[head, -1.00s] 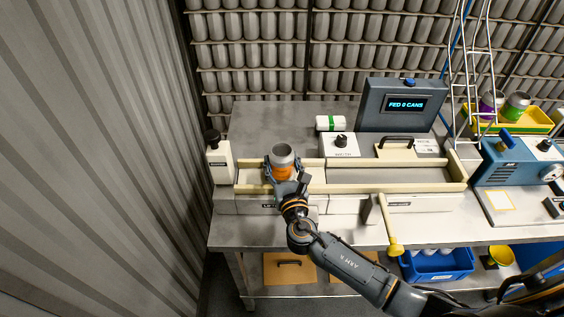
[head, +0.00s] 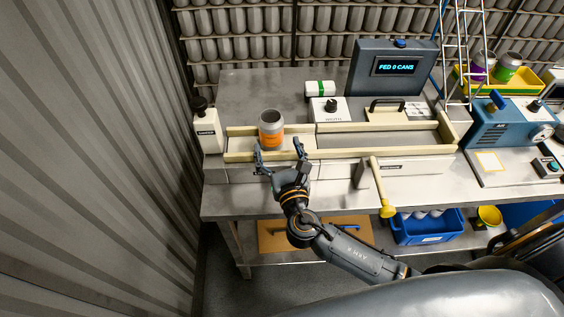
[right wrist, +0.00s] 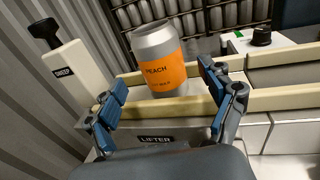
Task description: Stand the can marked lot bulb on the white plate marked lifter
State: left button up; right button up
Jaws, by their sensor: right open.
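A grey can (head: 271,116) with an orange band stands upright between the cream rails at the left end of the bench machine. In the right wrist view the can (right wrist: 155,45) reads PEACH, with smaller print below too blurred to read surely. A LIFTER label (right wrist: 157,140) is on the machine's front face below the can. The white plate cannot be made out; the can and front rail hide the spot under the can. My right gripper (head: 278,148) is open and empty, in front of the can with its fingers apart from it. My left gripper is not in view.
A cream post (head: 207,133) with a black knob stands left of the rails. A lever with a yellow end (head: 387,209) hangs in front. A display (head: 396,67) reads FED 0 CANS. A blue machine (head: 502,122) stands right. The rail channel right of the can is clear.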

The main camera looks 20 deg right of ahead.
jog(key=s+b, duration=0.1)
jog(key=s, duration=0.4)
jog(key=shift+s+a, duration=0.15)
jog(key=shift+a, duration=0.05)
